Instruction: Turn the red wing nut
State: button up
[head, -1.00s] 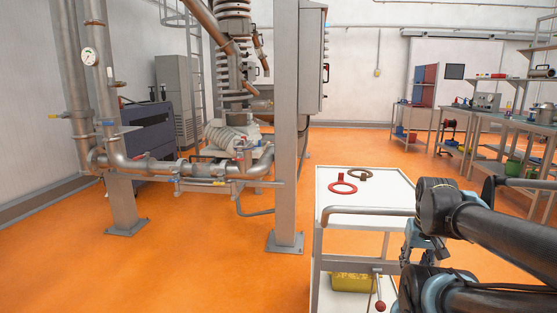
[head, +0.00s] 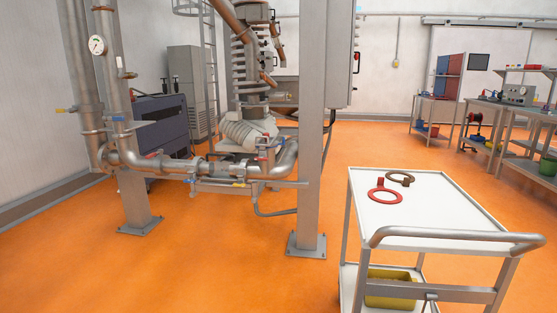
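I cannot make out a wing nut for certain. A small red part (head: 264,153) sits on the valve group at the right end of the low horizontal pipe, next to blue parts. Another small red part (head: 153,155) is on the same pipe further left. Both are too small to tell their shape. A flat red ring with a tab (head: 385,196) lies on the white top of the cart, just in front of a brown ring (head: 400,178). My gripper is not in view.
The metal cart (head: 440,200) stands at the right front, with a yellow bin (head: 390,290) on its lower shelf. A grey post (head: 312,140) rises left of it. Orange floor (head: 220,270) is clear in front of the pipes. Workbenches stand at the back right.

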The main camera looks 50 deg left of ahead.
aim_at(262, 158)
jog(key=k, duration=1.5)
jog(key=u, duration=1.35)
jog(key=i, duration=1)
